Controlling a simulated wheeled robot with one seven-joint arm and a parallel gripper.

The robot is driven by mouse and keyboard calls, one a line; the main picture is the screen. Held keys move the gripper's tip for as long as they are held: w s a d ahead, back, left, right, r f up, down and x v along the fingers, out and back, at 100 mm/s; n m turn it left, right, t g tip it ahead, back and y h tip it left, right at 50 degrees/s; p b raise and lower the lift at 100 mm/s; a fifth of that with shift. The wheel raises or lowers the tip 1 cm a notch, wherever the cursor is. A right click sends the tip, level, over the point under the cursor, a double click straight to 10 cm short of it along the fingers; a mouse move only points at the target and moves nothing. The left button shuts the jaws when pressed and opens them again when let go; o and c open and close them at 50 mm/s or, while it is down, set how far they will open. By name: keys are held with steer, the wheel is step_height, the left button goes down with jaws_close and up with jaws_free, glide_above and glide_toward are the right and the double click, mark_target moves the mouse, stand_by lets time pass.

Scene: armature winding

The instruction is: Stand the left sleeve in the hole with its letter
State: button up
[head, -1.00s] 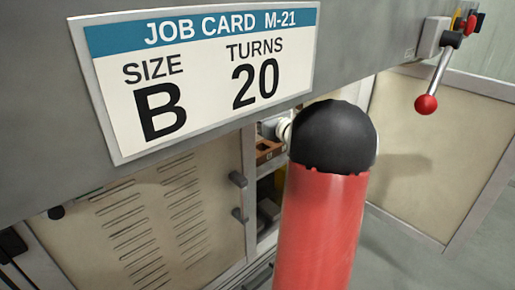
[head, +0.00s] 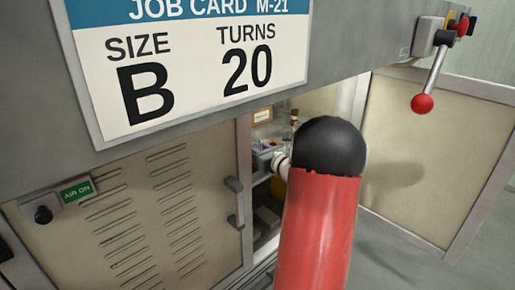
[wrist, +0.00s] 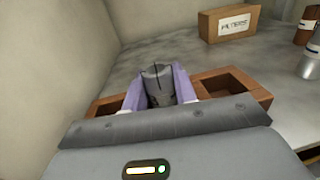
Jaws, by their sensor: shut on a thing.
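My gripper (wrist: 160,87) has purple fingers and is shut on a grey cylindrical sleeve (wrist: 158,84) with a dark line on its near side. The sleeve looks roughly upright. A brown wooden block (wrist: 264,95) with square-looking openings lies beyond and below my gripper, one opening to the right and one to the left. The fingers and wrist hide the block's middle, so I cannot tell whether the sleeve is above a hole or inside one. No letter is readable on sleeve or block. In the head view, my red arm covers much of the cabinet opening.
A FILTERS carton (wrist: 229,22) stands at the back of the shelf. A brown bottle-like thing (wrist: 308,28) and a grey cylinder (wrist: 312,65) are at right. A pale wall (wrist: 60,50) closes the left. A job card (head: 190,70) reads size B, 20 turns. A red-knobbed lever (head: 422,103) sticks out.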

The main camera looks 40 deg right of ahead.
steer(key=o, duration=1)
steer(key=shift+f, duration=0.1)
steer(key=shift+r+p, duration=0.25)
steer(key=shift+p, duration=0.1)
steer(key=s, duration=1.2)
steer(key=shift+a, duration=0.2)
steer(key=shift+s+f, duration=0.1)
